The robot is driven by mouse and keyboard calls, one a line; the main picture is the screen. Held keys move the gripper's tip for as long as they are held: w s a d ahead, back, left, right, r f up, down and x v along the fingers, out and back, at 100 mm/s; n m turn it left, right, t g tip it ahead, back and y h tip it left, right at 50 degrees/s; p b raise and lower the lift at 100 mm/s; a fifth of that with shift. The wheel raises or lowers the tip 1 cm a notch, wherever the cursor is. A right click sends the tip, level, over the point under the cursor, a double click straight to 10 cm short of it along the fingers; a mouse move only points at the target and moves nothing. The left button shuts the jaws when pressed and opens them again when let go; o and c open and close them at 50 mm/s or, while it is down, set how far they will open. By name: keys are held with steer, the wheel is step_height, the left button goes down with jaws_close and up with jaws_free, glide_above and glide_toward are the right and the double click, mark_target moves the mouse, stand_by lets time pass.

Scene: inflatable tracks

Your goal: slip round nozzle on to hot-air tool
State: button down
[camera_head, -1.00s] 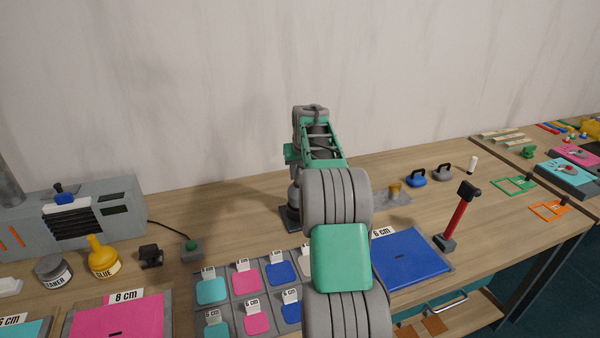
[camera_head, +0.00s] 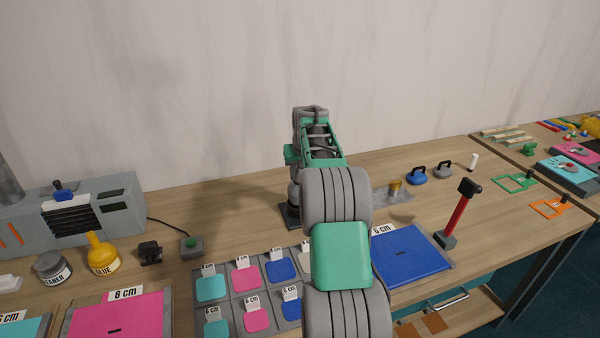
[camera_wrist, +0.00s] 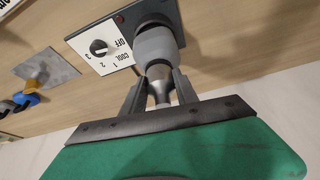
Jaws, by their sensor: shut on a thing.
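In the wrist view my gripper (camera_wrist: 160,92) is shut on the silver metal round nozzle (camera_wrist: 159,80), one finger on each side. The nozzle is in line with the grey rounded barrel of the hot-air tool (camera_wrist: 157,45) and appears to meet its end. I cannot tell how far it sits over the barrel. The tool is by a dark-edged panel with a dial marked OFF, COOL, 1, 2, 3 (camera_wrist: 105,45). In the head view my arm hides the nozzle and most of the tool; a dark base (camera_head: 289,216) shows beside it.
A grey plate with a brass-coloured cylinder (camera_head: 394,188) lies right of my arm. Blue and grey handled pieces (camera_head: 417,176) stand beyond it. A red-handled tool (camera_head: 456,216) stands upright at right. Coloured tiles (camera_head: 246,278) lie in front.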

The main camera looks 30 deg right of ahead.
steer(key=c, duration=0.9)
jaws_free()
steer(key=shift+o, duration=0.2)
